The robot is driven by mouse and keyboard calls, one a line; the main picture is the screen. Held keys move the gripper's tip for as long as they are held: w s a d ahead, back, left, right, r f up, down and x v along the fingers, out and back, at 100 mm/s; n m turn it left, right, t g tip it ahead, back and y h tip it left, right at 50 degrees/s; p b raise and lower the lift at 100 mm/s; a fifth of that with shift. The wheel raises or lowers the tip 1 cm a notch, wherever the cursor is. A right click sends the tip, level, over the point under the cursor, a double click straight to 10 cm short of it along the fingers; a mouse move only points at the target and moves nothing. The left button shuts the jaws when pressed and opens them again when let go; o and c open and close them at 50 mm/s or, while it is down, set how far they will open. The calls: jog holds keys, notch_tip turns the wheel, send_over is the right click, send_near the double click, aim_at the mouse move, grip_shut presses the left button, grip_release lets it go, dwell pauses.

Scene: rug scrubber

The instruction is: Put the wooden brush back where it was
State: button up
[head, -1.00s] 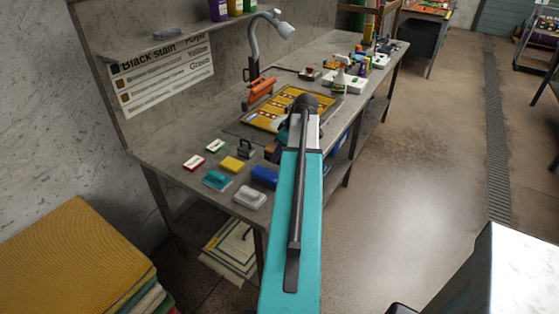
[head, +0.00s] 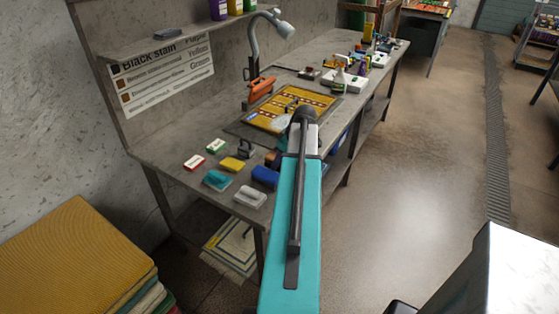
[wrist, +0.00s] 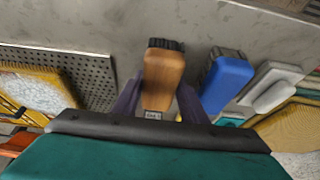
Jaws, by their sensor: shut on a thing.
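The wooden brush (wrist: 164,72) is a brown block with dark bristles at its far end. In the wrist view it lies between the two dark purple fingers of my gripper (wrist: 158,95), which is shut on it. A small label shows at its near end. The brush is over or on the grey bench top (wrist: 120,30); I cannot tell whether it touches. A blue brush (wrist: 228,78) lies just right of it, apart, and also shows in the head view (head: 265,176). In the head view my arm hides most of the gripper and wooden brush.
A white brush (head: 250,197), a teal brush (head: 216,180) and a yellow block (head: 232,164) stand near the bench's front corner. A patterned rug (head: 315,104) with a whitish patch lies farther back. A lamp (head: 253,50) stands behind.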

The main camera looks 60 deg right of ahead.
jog(key=shift+f, duration=0.15)
jog(key=o, duration=1)
jog(key=shift+r, duration=0.25)
jog(key=b+v, duration=0.2)
jog(key=v, duration=0.9)
jog(key=shift+s+r, duration=0.15)
jog(key=shift+r, duration=0.25)
